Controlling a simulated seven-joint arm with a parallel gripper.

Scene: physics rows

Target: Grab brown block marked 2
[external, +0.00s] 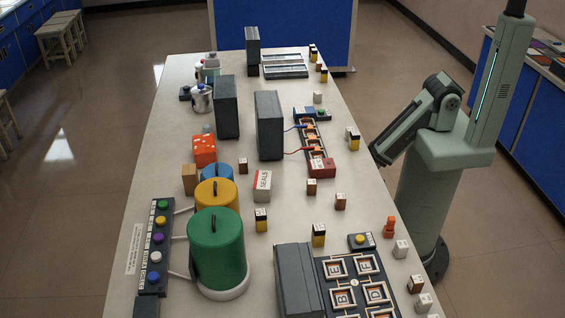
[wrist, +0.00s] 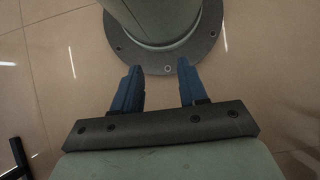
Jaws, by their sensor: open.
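Several small brown blocks with white marked faces stand on the long pale table (external: 180,130). Two are near the middle right, one brown block (external: 311,187) and another brown block (external: 340,202). Another small brown block (external: 242,166) is left of the middle, and one more brown block (external: 414,285) is at the near right edge. Their marks are too small to read, so I cannot tell which is marked 2. My gripper (wrist: 158,67) is open and empty in the wrist view, its blue fingers above the floor beside my base, away from the blocks. I cannot make out its fingers in the external view.
A green cylinder (external: 216,245), a yellow cylinder (external: 216,196), a button panel (external: 157,245) and an orange die (external: 204,150) are on the left. Dark upright boxes (external: 269,125) stand mid-table. A lettered tray (external: 345,270) is at the near right. Yellow-black blocks (external: 318,235) are scattered.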

